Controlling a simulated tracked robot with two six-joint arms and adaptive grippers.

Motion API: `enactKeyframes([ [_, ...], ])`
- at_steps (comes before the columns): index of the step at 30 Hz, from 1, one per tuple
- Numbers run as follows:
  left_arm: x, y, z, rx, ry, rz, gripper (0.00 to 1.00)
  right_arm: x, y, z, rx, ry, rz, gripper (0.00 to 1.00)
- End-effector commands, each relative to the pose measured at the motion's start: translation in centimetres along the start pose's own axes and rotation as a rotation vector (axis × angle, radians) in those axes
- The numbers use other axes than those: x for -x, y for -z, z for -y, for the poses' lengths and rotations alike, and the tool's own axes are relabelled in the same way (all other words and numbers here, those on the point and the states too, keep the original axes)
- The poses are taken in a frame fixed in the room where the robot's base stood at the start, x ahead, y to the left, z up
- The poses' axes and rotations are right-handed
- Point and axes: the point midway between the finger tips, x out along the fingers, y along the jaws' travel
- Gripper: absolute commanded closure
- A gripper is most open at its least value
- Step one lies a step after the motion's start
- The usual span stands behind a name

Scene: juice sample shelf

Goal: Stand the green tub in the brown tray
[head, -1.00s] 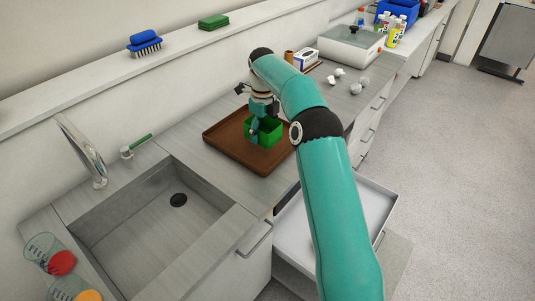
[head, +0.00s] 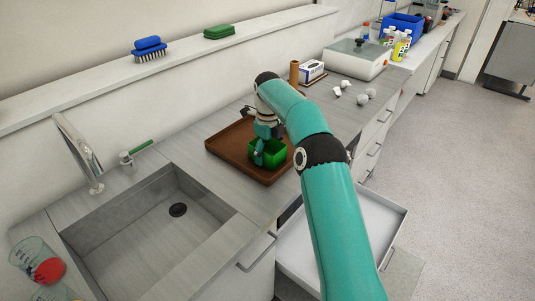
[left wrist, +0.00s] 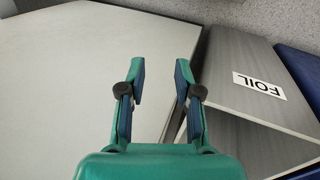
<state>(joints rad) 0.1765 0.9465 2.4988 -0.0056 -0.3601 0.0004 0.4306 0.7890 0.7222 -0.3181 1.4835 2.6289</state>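The green tub (head: 268,153) is upright in the right part of the brown tray (head: 228,143), low over the tray floor; I cannot tell whether it rests on it. My right gripper (head: 259,154) points down at the tub's left side, one finger showing against the wall. It appears shut on the tub; the other finger is hidden. My left gripper (left wrist: 158,88) is in the left wrist view only, with its fingers apart and nothing between them.
A sink (head: 150,225) lies left of the tray. Behind are a brown cylinder (head: 294,72), a small box (head: 312,70) and several pale lumps (head: 362,98). An open drawer (head: 335,245) juts out below the counter. A FOIL label (left wrist: 258,84) shows near my left gripper.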

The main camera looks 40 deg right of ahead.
Motion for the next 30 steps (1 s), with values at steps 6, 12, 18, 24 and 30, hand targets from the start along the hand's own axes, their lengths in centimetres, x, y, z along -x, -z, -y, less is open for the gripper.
enactKeyframes([
  [6,0.0,0.0,0.0,0.0,0.0,0.0,0.67,0.0,0.0,0.0,0.001,0.0,0.0,0.0],
  [12,0.0,0.0,0.0,0.0,0.0,0.0,0.67,0.0,-0.1,-0.1,0.001,0.0,0.0,0.0],
  [18,0.3,0.0,-0.1,0.0,0.0,0.0,0.67,1.1,-0.1,0.0,0.001,0.002,0.003,0.0],
  [24,1.3,0.0,-0.5,0.0,0.0,0.0,0.67,4.5,-0.2,0.0,0.0,0.002,0.004,0.0],
  [30,3.7,0.0,-1.3,0.0,0.0,0.0,0.67,9.1,-0.2,-0.1,0.0,0.001,0.003,0.0],
])
